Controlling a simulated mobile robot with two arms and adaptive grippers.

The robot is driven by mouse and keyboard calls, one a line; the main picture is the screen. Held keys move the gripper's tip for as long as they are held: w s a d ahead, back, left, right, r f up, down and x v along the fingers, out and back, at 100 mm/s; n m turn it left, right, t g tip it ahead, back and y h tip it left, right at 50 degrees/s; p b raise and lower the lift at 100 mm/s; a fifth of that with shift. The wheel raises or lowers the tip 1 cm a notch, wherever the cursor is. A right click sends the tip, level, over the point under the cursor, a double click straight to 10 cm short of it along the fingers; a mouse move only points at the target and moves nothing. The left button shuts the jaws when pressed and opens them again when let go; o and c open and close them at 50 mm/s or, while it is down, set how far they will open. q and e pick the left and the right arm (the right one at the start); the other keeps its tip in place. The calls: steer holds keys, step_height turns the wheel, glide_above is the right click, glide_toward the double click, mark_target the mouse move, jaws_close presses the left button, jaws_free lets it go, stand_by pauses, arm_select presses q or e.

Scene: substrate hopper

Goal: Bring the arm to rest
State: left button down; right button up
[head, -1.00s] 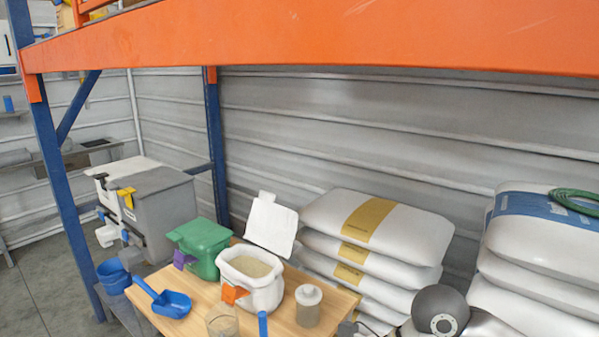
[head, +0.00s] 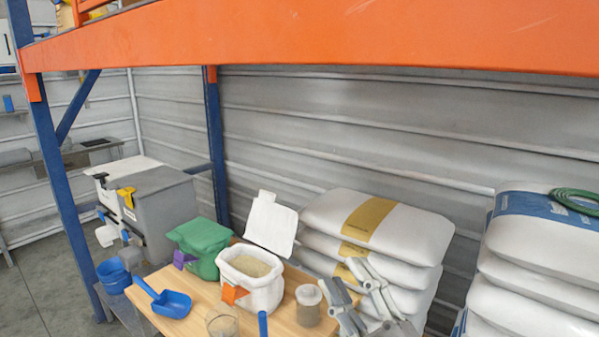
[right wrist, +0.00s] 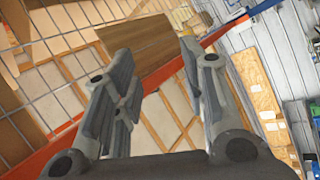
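My right gripper (head: 342,275) stands raised over the right end of the wooden table, in front of the stacked white sacks. It points up in the head view. In the right wrist view its two fingers (right wrist: 157,50) are apart with nothing between them, and they face the ceiling. My left gripper is not in view.
White sacks (head: 350,215) stand behind. An orange beam (head: 300,40) crosses above.

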steer(key=s+d+f+m+g+h, duration=0.2)
steer(key=d+f+m+g+h, duration=0.3)
steer(key=f, duration=0.6)
steer(key=s+d+f+m+g+h, duration=0.1)
steer(key=d+f+m+g+h, duration=0.1)
steer(key=d+f+m+h, duration=0.75)
steer(key=s+a+f+g+y, duration=0.2)
steer(key=s+f+g+y, duration=0.2)
steer(key=s+f+g, duration=1)
steer(key=s+f+t, duration=0.1)
steer(key=s+f, duration=0.3)
steer(key=f, duration=1.1)
steer(key=s+f+t, duration=0.2)
steer(key=s+f, duration=0.1)
steer(key=f, duration=1.2)
steer(key=s+d+f+g, duration=0.1)
steer(key=s+d+f, duration=0.2)
steer(key=s+f, duration=1.1)
steer(key=shift+s+d+g, duration=0.2)
steer(key=shift+s+g, duration=0.1)
steer(key=shift+s, duration=0.85)
